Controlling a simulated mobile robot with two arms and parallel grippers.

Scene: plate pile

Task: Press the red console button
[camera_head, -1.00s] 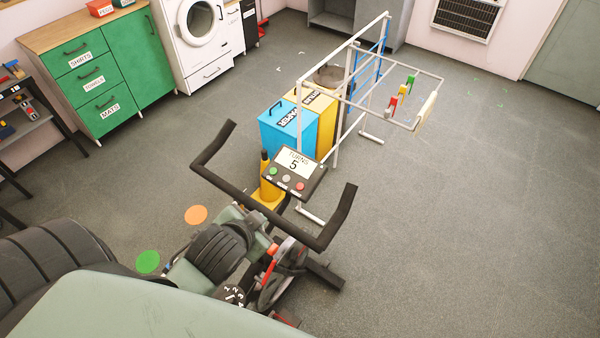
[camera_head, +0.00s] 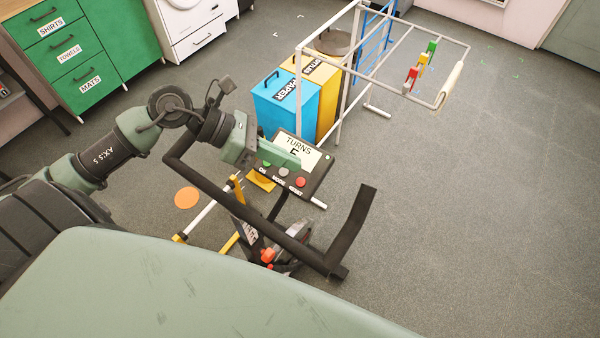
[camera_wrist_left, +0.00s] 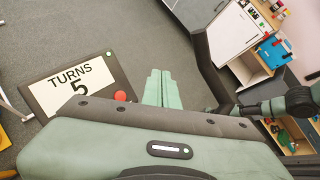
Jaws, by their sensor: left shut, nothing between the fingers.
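The red console button (camera_head: 300,182) is at the right end of a row on the dark console (camera_head: 318,185). Beside it are a grey button (camera_head: 283,173) and a green button (camera_head: 266,164). My left gripper (camera_head: 297,161) is shut and empty. Its fingers lie over the lower part of the TURNS screen (camera_head: 303,147), partly hiding the digit, up and left of the red button in the head view. In the left wrist view the red button (camera_wrist_left: 120,96) shows left of my shut fingers (camera_wrist_left: 160,76), with a gap in the picture. My right gripper is not in view.
Black handlebars (camera_head: 240,212) curve around the console's near side and rise at right (camera_head: 356,220). Blue (camera_head: 282,105) and yellow (camera_head: 320,85) bins and a white frame (camera_head: 338,110) stand behind. Open floor lies to the right.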

